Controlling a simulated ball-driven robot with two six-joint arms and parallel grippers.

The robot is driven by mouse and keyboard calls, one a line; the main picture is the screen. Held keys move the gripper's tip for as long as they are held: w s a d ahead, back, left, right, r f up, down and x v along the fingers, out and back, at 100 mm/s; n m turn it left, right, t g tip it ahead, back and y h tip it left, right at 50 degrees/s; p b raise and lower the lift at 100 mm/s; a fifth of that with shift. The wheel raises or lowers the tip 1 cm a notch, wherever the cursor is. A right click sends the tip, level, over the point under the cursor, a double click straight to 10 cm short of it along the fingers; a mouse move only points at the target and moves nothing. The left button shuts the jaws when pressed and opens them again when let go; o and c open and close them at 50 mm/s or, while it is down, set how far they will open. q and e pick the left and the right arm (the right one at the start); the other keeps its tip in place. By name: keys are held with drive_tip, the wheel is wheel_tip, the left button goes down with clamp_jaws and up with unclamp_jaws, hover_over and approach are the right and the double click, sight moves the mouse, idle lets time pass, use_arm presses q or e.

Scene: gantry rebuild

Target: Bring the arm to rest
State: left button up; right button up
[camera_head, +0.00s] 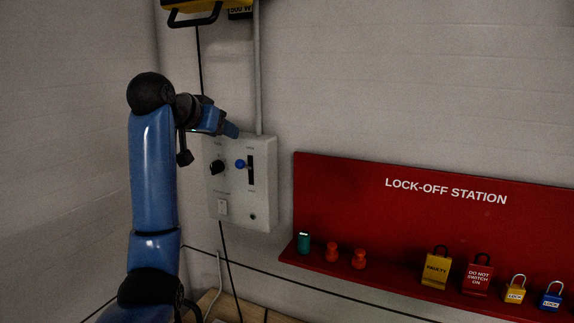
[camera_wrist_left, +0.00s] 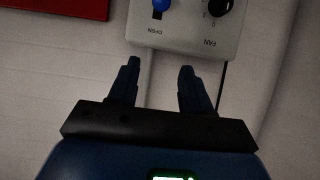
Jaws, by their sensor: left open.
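My left gripper (camera_head: 231,130) is in front of the upper part of the grey control box in the head view. In the left wrist view its two fingers (camera_wrist_left: 159,76) are spread apart with nothing between them. The grey control box (camera_head: 235,205) is on the wall; its lower-looking edge (camera_wrist_left: 185,43) shows beyond the fingertips in the wrist view. A blue knob (camera_head: 240,164) is by a dark vertical slot, and a black dial (camera_head: 217,167) sits left of it. The wrist view shows the dial (camera_wrist_left: 218,8) by the word FAN. My right gripper is not in view.
A yellow-black object (camera_head: 195,12) hangs above. A conduit (camera_head: 257,80) runs above the box.

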use_arm(q)
wheel_tip(320, 180, up, 5)
drive_tip(key=w+t, duration=0.1)
drive_tip(key=t, duration=0.3)
drive_tip(key=a+f+n+t+y+b, duration=0.1)
drive_tip(key=a+f+n+t, duration=0.15)
drive_tip(key=f, duration=0.45)
drive_tip(key=a+f+n+t+y+b, duration=0.1)
drive_tip(key=f+t+y, duration=0.1)
drive_tip(key=f+t, duration=0.35)
drive_tip(key=s+f+n+y+b, duration=0.1)
drive_tip(key=s+f, duration=0.4)
drive_tip(key=f, duration=0.5)
drive_tip(key=s+f+y+b, duration=0.1)
drive_tip(key=s+f, duration=0.3)
drive_tip(key=f, duration=0.6)
drive_tip(key=s+d+f+g+h+b, duration=0.1)
drive_tip(key=s+f+g+b, duration=0.5)
drive_tip(key=s+f, duration=2.7)
drive_tip(key=s+d+m, duration=0.1)
drive_tip(key=s, duration=0.2)
drive_tip(key=shift+s+f+b, duration=0.3)
drive_tip(key=shift+f+b, duration=0.1)
